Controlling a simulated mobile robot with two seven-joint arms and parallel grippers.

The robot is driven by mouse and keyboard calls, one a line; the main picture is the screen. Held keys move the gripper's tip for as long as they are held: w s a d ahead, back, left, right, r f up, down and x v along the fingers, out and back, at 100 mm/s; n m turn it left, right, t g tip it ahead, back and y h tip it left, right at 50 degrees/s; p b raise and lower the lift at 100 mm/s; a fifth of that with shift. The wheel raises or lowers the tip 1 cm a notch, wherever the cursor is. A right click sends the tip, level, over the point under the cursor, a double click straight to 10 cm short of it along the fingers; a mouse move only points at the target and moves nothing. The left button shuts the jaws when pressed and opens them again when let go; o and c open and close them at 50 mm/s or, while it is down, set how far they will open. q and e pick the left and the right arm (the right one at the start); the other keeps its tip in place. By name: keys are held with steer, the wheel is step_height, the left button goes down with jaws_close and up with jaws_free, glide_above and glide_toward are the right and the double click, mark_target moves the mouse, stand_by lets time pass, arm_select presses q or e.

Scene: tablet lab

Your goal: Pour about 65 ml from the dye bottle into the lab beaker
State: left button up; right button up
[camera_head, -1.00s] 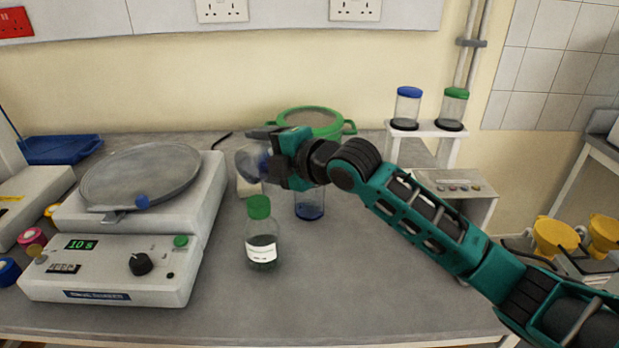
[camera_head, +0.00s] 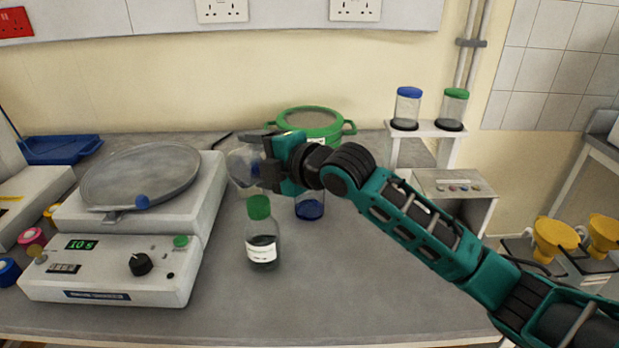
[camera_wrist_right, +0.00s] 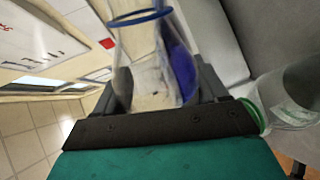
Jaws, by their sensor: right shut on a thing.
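My right gripper (camera_head: 268,163) is shut on the dye bottle (camera_head: 241,167), a clear bottle with blue liquid, held tilted above the bench. In the right wrist view the bottle (camera_wrist_right: 140,50) has a blue ring at its neck, and blue liquid lies along its right side. The lab beaker (camera_head: 310,209) stands on the bench below and right of the gripper, with blue liquid at its bottom. The gripper and wrist hide its upper part. The bottle's mouth is not clear in the head view. My left gripper is not in view.
A green-capped bottle (camera_head: 262,248) stands in front of the held bottle. A shaker device (camera_head: 115,255) fills the left. A green-rimmed round vessel (camera_head: 313,122) is behind the gripper, and two lidded jars stand on a shelf (camera_head: 428,130). The front right bench is clear.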

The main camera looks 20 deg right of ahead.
steer(key=shift+f+m, duration=0.1)
steer(key=shift+m, duration=0.2)
stand_by(0.9)
steer(key=shift+r+n, duration=0.3)
steer(key=shift+n, duration=0.2)
steer(key=shift+r+n+t+h, duration=0.25)
steer(key=shift+n+t+h, duration=0.25)
steer(key=shift+n, duration=0.3)
steer(key=shift+s+r+n+t+h, duration=0.15)
steer(key=shift+r+n, duration=0.15)
steer(key=shift+r, duration=0.15)
steer(key=shift+s+r+n+t+h, duration=0.15)
steer(key=shift+r+n, duration=0.15)
steer(key=shift+r, duration=0.15)
steer(key=shift+w, duration=0.1)
steer(key=shift+f, duration=0.1)
